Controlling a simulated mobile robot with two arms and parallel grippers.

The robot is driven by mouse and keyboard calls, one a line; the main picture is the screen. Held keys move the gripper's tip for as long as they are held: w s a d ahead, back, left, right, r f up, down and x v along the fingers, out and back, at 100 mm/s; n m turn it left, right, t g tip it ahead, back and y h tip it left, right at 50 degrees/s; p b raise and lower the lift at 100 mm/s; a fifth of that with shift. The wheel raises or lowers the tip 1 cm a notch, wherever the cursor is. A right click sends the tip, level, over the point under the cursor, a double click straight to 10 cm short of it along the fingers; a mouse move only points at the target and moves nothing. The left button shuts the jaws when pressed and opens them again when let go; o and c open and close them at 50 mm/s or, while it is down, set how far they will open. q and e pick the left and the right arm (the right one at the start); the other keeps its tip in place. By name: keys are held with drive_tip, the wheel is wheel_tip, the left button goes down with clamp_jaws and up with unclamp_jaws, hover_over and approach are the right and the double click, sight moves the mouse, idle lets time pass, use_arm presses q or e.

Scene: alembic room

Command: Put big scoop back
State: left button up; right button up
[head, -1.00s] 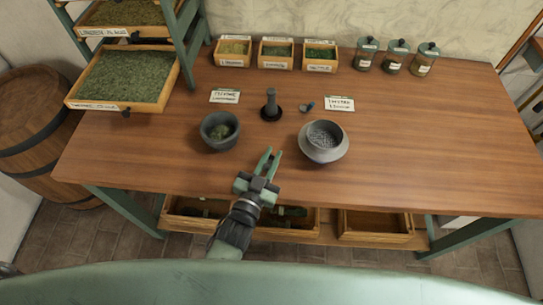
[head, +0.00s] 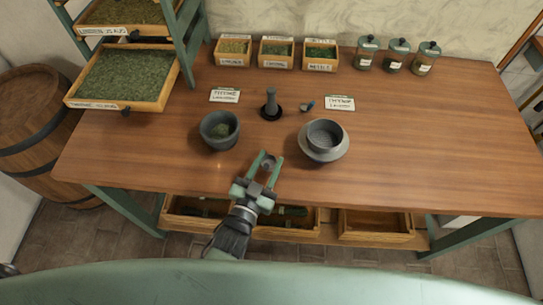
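My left gripper (head: 269,157) is over the front of the wooden table, between the two bowls. Its two green fingers are spread apart. A small grey shape shows between them, and I cannot tell whether it is an object or part of the gripper. A small dark scoop (head: 307,105) lies on the table beside the pestle, next to a label card (head: 340,103). No larger scoop can be made out clearly. My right gripper is not in view.
A dark mortar (head: 211,143) with green herb stands left of the gripper. A grey wide-rimmed bowl (head: 341,152) with a cup-like insert stands right. A pestle (head: 271,103) stands upright behind. Herb boxes (head: 276,64) and jars (head: 396,66) line the back. The table's right side is clear.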

use_arm(q)
drive_tip(key=b+v, duration=0.1)
drive_tip(key=v, duration=0.9)
drive_tip(key=shift+b, duration=0.35)
